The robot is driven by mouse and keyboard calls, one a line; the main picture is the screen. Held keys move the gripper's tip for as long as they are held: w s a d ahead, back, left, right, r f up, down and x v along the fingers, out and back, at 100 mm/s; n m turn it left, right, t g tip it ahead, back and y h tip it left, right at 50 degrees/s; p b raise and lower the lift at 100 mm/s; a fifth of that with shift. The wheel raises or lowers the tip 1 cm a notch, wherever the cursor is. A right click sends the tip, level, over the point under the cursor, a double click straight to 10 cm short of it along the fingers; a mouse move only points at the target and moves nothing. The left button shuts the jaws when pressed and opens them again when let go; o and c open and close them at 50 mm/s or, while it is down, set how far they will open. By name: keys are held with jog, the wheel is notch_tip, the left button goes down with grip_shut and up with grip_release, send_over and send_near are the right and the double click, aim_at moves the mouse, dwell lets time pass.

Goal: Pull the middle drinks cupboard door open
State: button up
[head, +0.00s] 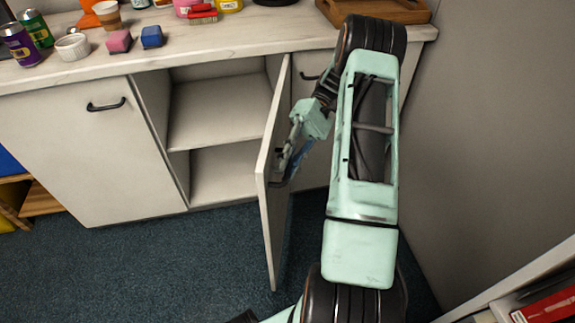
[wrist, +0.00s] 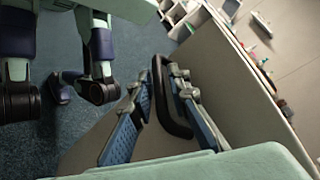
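The middle cupboard door (head: 273,150) is pale and stands swung far out from the counter front, with its hinge side on the right of the opening. Its dark handle (wrist: 168,105) lies between the fingers of my gripper (wrist: 160,80) in the wrist view. The fingers are apart, one on each side of the handle bar, with gaps visible beside it. In the head view my gripper (head: 288,158) is at the door's right face, partly hidden by my wrist. Any light contact with the handle cannot be told.
The open cupboard (head: 218,110) shows an empty shelf. A shut door (head: 95,150) is on its left, another (head: 310,125) behind my arm. Cans, cups and a tray (head: 385,10) stand on the counter (head: 240,35). A wall (head: 480,120) bounds the right. Carpet (head: 150,270) is clear.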

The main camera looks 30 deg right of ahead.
jog(key=shift+r, duration=0.1)
jog(key=shift+r, duration=3.6)
jog(key=shift+a+r, duration=0.1)
jog(key=shift+r, duration=1.25)
jog(key=shift+c, duration=0.4)
